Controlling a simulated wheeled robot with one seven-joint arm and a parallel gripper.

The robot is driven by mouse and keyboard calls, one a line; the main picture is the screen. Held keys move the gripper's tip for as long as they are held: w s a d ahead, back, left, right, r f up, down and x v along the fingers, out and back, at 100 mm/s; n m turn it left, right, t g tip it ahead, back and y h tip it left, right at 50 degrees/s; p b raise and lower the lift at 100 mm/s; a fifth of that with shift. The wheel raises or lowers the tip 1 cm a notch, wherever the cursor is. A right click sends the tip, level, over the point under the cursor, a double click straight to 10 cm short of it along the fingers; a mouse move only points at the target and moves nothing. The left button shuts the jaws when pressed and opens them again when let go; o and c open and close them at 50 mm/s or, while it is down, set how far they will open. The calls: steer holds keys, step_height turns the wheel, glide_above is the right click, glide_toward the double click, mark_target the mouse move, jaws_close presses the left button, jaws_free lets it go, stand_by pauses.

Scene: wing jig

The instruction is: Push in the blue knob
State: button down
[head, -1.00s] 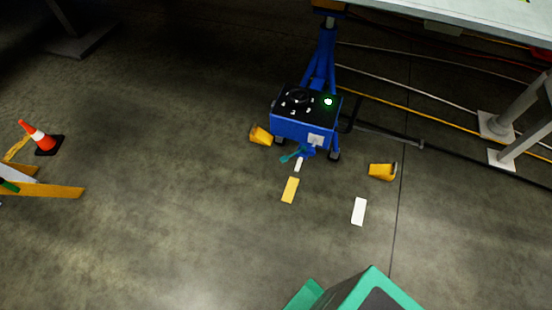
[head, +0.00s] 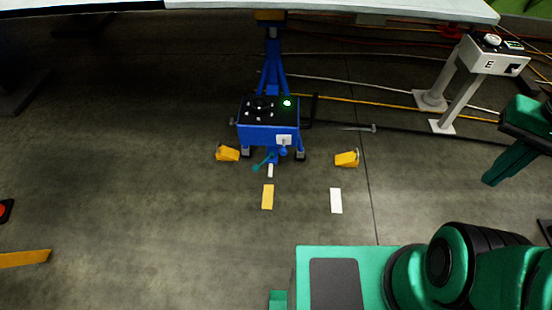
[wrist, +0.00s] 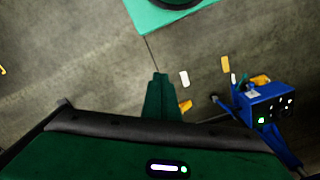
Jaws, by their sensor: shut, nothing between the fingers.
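A blue jack cart (head: 262,134) with a black top panel stands on the floor under the wing. A small round blue knob (head: 283,151) shows low on its front, just below a white plate. The cart is also at the right in the wrist view (wrist: 262,101), where I cannot make out the knob. My green gripper (head: 489,181) is at the right edge of the head view, well apart from the cart. Its fingers (wrist: 160,77) are together and empty in the wrist view.
Yellow chocks (head: 227,153) (head: 346,158) lie on either side of the cart. A teal lever (head: 262,162) sticks out at its front. A grey pedestal with a control box (head: 493,55) stands back right.

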mark_target(283, 150)
steer(key=w+a+f+n+t, duration=0.1)
steer(key=w+a+f+n, duration=0.35)
steer(key=w, duration=0.35)
steer(key=w+a+f+n+t, duration=0.1)
steer(key=w+a+f+n, duration=0.25)
steer(key=w+f, duration=0.35)
steer(key=w+a+f+n+t, duration=0.2)
steer(key=w+a+f+n, duration=0.25)
steer(key=w, duration=0.45)
steer(key=w+a+f+n+t+y, duration=0.3)
steer(key=a+f+n, duration=0.7)
steer(key=a+f, duration=1.15)
steer(key=w+a+f+y, duration=0.1)
steer(key=w+a+f, duration=0.4)
steer(key=w, duration=0.3)
steer(key=shift+f+g, duration=0.4)
steer(key=shift+f, duration=0.4)
